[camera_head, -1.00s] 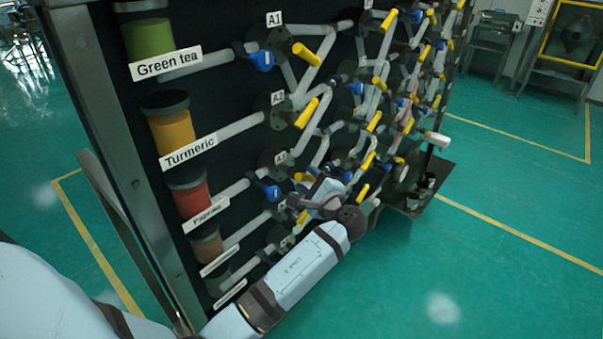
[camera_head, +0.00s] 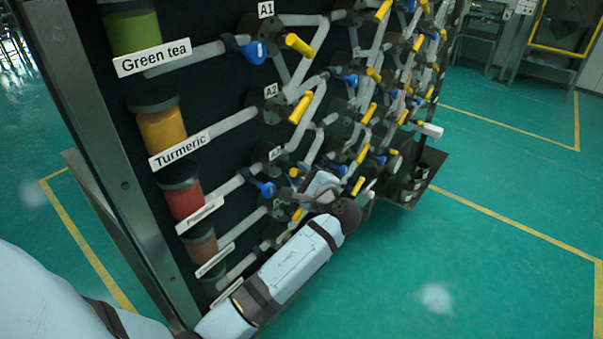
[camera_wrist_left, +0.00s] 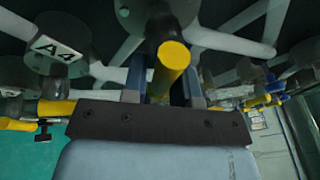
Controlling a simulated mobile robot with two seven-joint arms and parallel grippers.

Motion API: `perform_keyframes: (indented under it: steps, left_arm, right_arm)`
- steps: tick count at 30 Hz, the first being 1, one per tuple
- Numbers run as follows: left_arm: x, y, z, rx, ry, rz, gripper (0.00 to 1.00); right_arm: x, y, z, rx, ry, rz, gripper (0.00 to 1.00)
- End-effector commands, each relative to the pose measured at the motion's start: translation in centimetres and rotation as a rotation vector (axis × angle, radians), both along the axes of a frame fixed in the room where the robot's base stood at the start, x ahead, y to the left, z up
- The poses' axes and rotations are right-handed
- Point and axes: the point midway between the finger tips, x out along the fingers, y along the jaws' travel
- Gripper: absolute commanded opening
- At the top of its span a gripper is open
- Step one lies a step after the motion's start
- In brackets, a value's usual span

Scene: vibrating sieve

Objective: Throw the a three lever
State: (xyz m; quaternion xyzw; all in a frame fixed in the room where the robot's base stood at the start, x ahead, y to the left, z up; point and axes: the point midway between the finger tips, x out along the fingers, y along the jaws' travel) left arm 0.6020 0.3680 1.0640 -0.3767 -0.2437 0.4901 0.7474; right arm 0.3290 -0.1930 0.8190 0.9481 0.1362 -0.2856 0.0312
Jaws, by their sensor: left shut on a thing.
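The A3 label (camera_head: 275,153) is on the dark panel, below A2. A short yellow handle (camera_head: 294,171) shows just under it, close to my left wrist. My left gripper (camera_head: 318,185) is at the panel, its fingertips mostly hidden behind its own wrist. In the left wrist view, the gripper (camera_wrist_left: 163,88) is shut on a yellow lever handle (camera_wrist_left: 172,56), whose end points toward the camera. The A4 label (camera_wrist_left: 58,49) is to the left of it. No label for the held lever is readable there. My right gripper is not in view.
Several yellow handles, blue valves and grey pipes crowd the panel around the gripper. Spice containers, such as the turmeric one (camera_head: 167,132), line its left side. A low dark shelf (camera_head: 420,185) juts out at its lower right. Green floor (camera_head: 450,270) is clear at right.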

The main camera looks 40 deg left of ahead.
Motion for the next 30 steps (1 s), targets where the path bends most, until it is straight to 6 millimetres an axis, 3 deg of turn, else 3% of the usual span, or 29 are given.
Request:
perform_keyframes:
  steps: [20, 30]
  left_arm:
    - [0.2, 0.2, 0.7, 0.002, -0.091, 0.002, 0.02]
    - [0.4, 0.1, 0.7, -0.016, -0.318, 0.003, 0.02]
  right_arm:
    - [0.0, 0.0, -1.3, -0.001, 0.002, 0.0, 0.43]
    - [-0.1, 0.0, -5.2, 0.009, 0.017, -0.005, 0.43]
